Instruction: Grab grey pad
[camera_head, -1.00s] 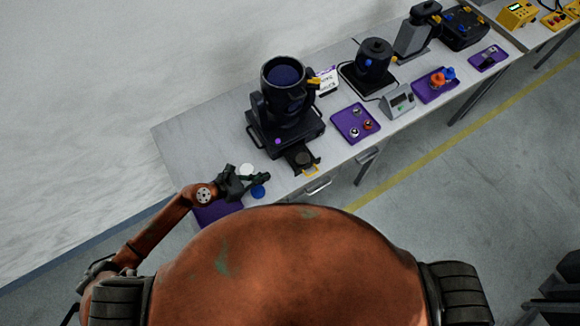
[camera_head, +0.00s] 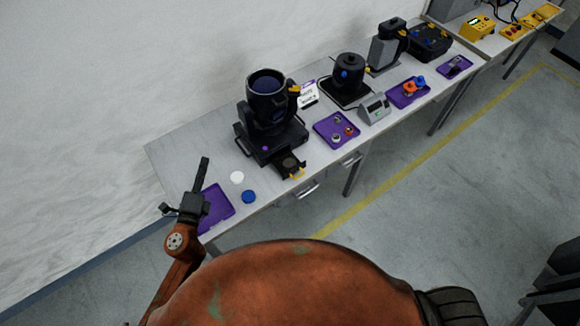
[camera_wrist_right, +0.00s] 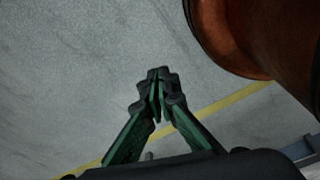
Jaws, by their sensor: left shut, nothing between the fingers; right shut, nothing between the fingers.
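I cannot pick out a grey pad for certain. A white disc (camera_head: 237,177) and a blue disc (camera_head: 249,197) lie on the left end of the bench, beside a purple tray (camera_head: 217,215). My left gripper (camera_head: 204,162) is shut and empty, above the bench's left end. It covers part of that tray and is left of the two discs. Small grey and red round pieces (camera_head: 349,131) sit in a second purple tray (camera_head: 325,129). My right gripper (camera_wrist_right: 158,76) is shut and empty, with floor behind it in the right wrist view.
A black machine (camera_head: 270,125) with a pulled-out drawer (camera_head: 289,167) stands on the bench (camera_head: 180,150). Right of it are a black pot (camera_head: 349,69), a grey meter (camera_head: 374,108) and a tray with orange and blue pieces (camera_head: 408,90). The bench's far left corner is clear.

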